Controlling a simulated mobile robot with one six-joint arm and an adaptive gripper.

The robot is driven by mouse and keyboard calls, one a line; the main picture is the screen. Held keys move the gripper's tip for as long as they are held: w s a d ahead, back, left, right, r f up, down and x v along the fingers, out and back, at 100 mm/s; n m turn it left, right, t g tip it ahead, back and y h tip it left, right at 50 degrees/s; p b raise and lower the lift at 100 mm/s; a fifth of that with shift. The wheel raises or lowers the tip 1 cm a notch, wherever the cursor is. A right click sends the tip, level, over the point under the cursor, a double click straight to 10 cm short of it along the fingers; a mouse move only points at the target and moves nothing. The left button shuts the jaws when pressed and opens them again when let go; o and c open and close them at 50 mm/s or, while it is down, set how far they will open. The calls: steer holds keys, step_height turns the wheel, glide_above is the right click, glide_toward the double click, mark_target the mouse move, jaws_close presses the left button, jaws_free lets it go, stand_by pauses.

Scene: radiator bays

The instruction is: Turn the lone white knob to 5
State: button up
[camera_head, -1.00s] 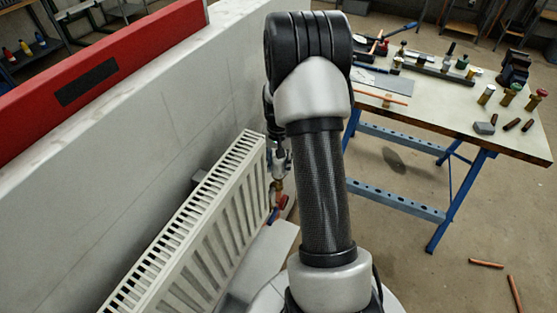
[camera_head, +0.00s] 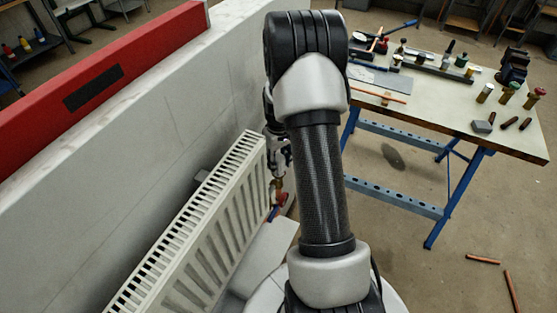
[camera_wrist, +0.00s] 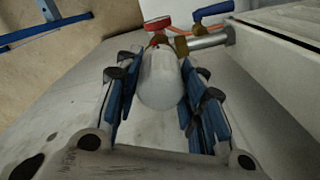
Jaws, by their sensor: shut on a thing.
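The white knob (camera_wrist: 160,80) is in the middle of the wrist view, on a brass valve (camera_wrist: 160,42) at the radiator's end. My gripper (camera_wrist: 155,95) is shut on the knob, with a blue-padded finger on each side of it. No number marks on the knob can be made out. The knob itself cannot be made out there.
The white radiator (camera_head: 190,235) stands along a grey wall (camera_head: 150,125). A red handle (camera_wrist: 157,23) and a blue lever (camera_wrist: 213,11) are close beyond the knob. A workbench (camera_head: 440,95) with fittings stands at the right. Copper pipes (camera_head: 483,259) lie on the floor.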

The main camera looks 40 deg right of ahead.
mark_target(278, 158)
steer(key=shift+n, duration=0.5)
steer(key=o, duration=1)
steer(key=shift+o, duration=0.2)
step_height(278, 158, up, 12)
stand_by(0.5)
